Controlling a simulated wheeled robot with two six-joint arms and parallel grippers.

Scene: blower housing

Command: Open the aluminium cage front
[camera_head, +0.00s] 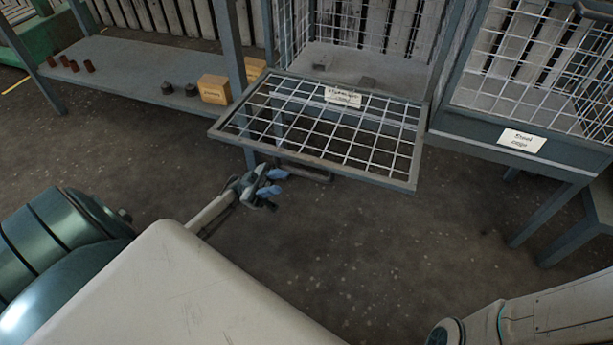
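The aluminium cage front (388,139) is a wire mesh panel in a grey frame. It is folded down, lying roughly level and sticking out from the cage, whose opening shows behind it. A dark bar handle (308,173) shows just below the panel's front edge. My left gripper (273,182) is at the left end of this handle, with its blue fingertips apart and nothing seen between them. I cannot tell whether it touches the handle. My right gripper is out of view.
The steel cage (564,70) with its mesh front up stands at the right. A grey bench (128,70) at the left bears several brown cylinders (70,65), dark small parts (178,90) and a cardboard box (214,89). The floor in front is clear.

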